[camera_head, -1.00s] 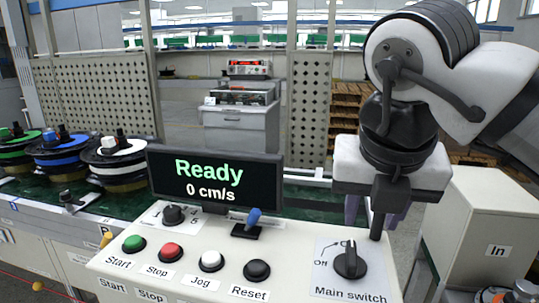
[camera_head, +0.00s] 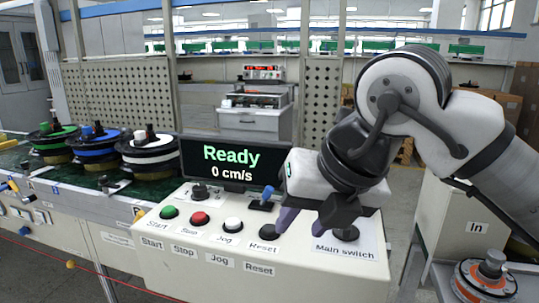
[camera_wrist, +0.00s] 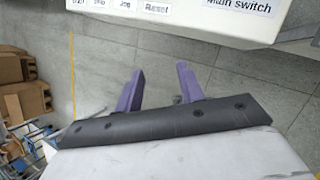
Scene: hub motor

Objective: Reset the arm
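My gripper (camera_wrist: 160,86) shows two purple fingers set apart with nothing between them in the wrist view, over the floor just off the panel's edge. In the head view my gripper (camera_head: 290,220) is low over the right part of the control panel (camera_head: 165,258), near the black Reset button (camera_head: 270,232). I cannot tell whether a finger touches the panel. The main switch (camera_head: 347,233) is partly hidden by my wrist. The display (camera_head: 231,162) reads "Ready" and "0 cm/s".
Green, red and white buttons and a blue-tipped lever (camera_head: 267,193) stand on the panel. A white box marked "In" (camera_head: 468,225) and a metal fixture (camera_head: 489,275) are at right.

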